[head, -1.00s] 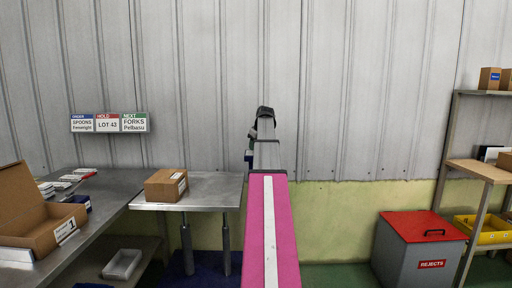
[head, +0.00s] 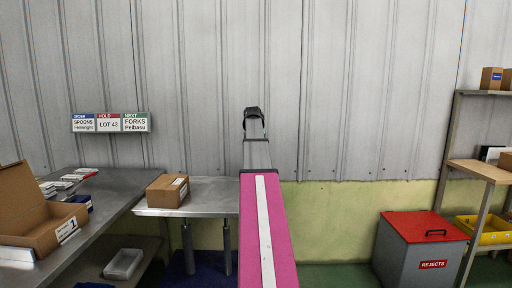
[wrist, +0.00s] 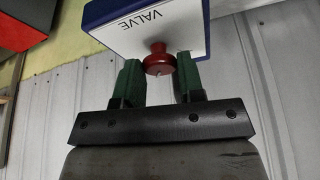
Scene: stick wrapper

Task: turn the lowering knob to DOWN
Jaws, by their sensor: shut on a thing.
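In the wrist view a red knob (wrist: 158,62) sticks out of a white panel (wrist: 125,32) with blue edges. The panel carries the word VALVE, which reads upside down and slanted. My gripper (wrist: 159,68) has green fingers on both sides of the knob and is shut on it. A small pale mark shows at the knob's lower edge. No DOWN marking is in view, so I cannot tell the knob's setting. In the head view my arm hides the gripper, knob and panel.
A small table with a cardboard box (head: 167,191) stands left of my arm. A bench with an open carton (head: 38,225) is farther left. A grey bin with a red lid (head: 425,226) and shelves stand right. Open floor lies between arm and bin.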

